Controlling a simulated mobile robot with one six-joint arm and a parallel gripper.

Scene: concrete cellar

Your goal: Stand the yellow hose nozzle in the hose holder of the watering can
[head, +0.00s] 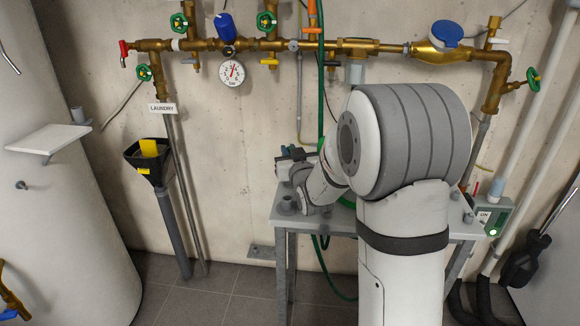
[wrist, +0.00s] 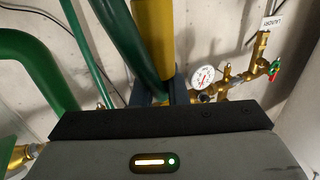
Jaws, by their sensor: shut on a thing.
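A yellow cylindrical piece (wrist: 153,30), which looks like the hose nozzle, rises between the dark blue fingers of my gripper (wrist: 160,90) in the wrist view. My gripper is shut on it. A dark green hose-like tube passes close in front of it, and the nozzle's lower end is hidden. In the head view my gripper (head: 290,156) is above the left part of the grey table, mostly hidden by my arm. A thick green curved part (wrist: 35,62) shows at the left of the wrist view; I cannot tell whether it belongs to the watering can. No hose holder is identifiable.
The grey table (head: 284,213) stands against the wall, largely covered by my arm. Brass pipes (head: 210,45) with valves and a gauge (head: 231,73) run above it. A black funnel (head: 133,160) holding something yellow is at the left. Floor left of the table is clear.

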